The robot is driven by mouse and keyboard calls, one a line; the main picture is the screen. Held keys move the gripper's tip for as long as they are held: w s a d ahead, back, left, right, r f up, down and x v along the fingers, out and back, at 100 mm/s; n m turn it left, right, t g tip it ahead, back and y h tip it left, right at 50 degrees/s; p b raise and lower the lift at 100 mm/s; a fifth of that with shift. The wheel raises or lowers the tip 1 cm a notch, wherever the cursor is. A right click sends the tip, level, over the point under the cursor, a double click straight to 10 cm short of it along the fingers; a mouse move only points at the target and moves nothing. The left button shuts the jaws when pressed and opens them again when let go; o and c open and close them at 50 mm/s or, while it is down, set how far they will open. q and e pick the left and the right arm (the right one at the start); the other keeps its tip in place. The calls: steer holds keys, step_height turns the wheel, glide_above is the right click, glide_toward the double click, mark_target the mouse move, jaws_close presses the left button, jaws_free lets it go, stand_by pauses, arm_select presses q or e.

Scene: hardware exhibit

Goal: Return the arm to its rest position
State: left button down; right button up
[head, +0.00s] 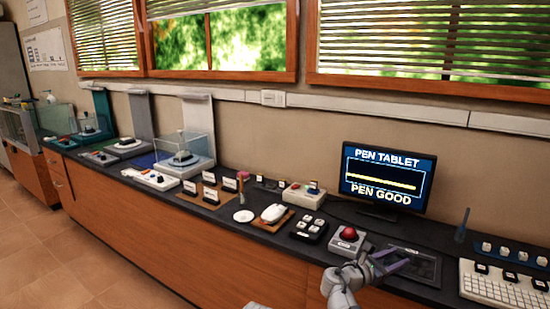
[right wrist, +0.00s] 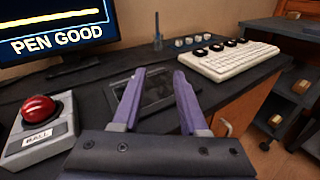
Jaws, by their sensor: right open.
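My right gripper (head: 388,262) is over the front edge of the counter at the lower right of the head view. In the right wrist view its two purple fingers (right wrist: 158,95) stand apart with nothing between them. A dark pen tablet (head: 420,266) lies flat on the counter just beyond the fingers; it also shows between them in the right wrist view (right wrist: 157,88). A dark blue pen (head: 462,226) stands upright at the back of the counter, apart from the gripper. My left gripper is not in view.
A trackball box with a red ball (head: 349,234) sits close left of the gripper. A white keyboard (head: 500,290) lies to the right. A monitor (head: 388,178) reading "PEN TABLET" and "PEN GOOD" stands behind. Several small devices line the counter leftward. The floor (head: 60,265) in front is clear.

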steer(key=s+a+f+m+g+y, duration=0.4)
steer(key=s+a+f+m+y, duration=0.4)
steer(key=a+f+m, duration=0.5)
steer(key=s+a+f+m+g+y, duration=0.2)
steer(key=s+a+f+y, duration=0.1)
steer(key=s+a, duration=0.35)
steer(key=s+a+f+m+g+y, duration=0.25)
steer(key=s+a+f, duration=0.2)
steer(key=a, duration=0.25)
step_height(320, 180, up, 18)
steer(key=s+a+p, duration=0.1)
steer(key=p, duration=1.6)
steer(key=shift+s+a+r+m+p, duration=0.15)
steer(key=shift+s+m+p, duration=0.15)
steer(key=shift+s+m, duration=0.05)
